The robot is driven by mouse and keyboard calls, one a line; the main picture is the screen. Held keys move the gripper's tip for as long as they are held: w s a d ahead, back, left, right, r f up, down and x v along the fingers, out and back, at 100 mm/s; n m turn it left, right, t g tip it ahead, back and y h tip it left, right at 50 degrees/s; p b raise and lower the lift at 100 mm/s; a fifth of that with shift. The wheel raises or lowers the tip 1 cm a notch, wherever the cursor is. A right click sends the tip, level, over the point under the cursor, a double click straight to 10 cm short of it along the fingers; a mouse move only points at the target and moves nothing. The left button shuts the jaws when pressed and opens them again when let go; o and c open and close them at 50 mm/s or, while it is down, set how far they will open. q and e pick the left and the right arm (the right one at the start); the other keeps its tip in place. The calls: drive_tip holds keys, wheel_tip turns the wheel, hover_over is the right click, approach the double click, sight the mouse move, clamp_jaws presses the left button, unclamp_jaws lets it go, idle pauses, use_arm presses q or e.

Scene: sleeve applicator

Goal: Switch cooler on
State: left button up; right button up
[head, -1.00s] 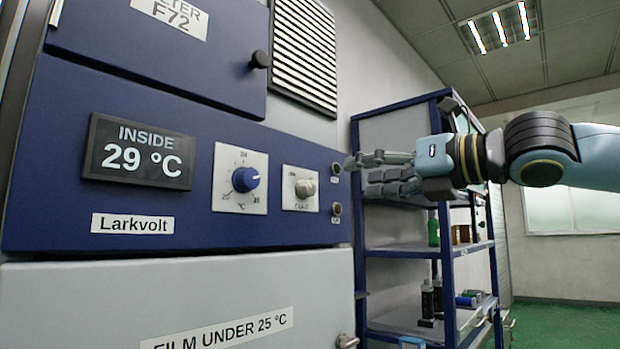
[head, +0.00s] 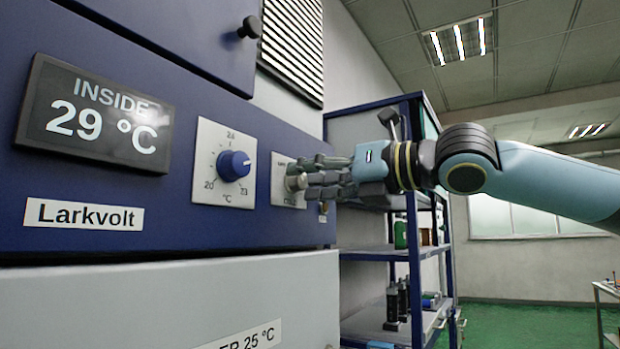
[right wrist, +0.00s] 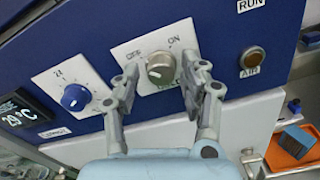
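The cooler's dark blue panel (head: 100,228) carries a display (head: 95,117) reading INSIDE 29 °C. A silver knob on a pale square plate (right wrist: 135,45) is the switch; the knob shows in the right wrist view (right wrist: 160,68) and is partly hidden by fingers in the head view (head: 292,183). ON is legible on its plate; the knob's setting is hard to tell. My right gripper (head: 308,178) is at the knob. In the right wrist view its open fingers (right wrist: 158,84) stand on either side of the knob, with gaps visible. My left gripper is out of view.
A blue temperature dial (head: 234,165) sits just left of the switch. An amber AIR button (right wrist: 253,60) is to its right, below a RUN label. A blue shelf rack (head: 415,245) with bottles stands behind. A grey door lies below the panel.

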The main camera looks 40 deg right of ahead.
drive_tip(key=shift+w, duration=0.15)
drive_tip(key=c, duration=0.4)
clamp_jaws()
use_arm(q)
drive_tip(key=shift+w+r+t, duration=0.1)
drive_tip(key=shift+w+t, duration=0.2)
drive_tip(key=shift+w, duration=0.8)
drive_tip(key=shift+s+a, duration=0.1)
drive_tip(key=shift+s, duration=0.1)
use_arm(e)
drive_tip(key=shift+m, duration=0.9)
drive_tip(key=m, duration=0.6)
drive_tip(key=shift+d+f, duration=0.1)
drive_tip(key=m, duration=0.5)
drive_tip(key=shift+m, duration=0.3)
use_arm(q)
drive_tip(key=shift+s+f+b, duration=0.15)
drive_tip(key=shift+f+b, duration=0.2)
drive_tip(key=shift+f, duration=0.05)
use_arm(e)
drive_tip(key=shift+f+m, duration=0.1)
drive_tip(key=shift+m, duration=2.1)
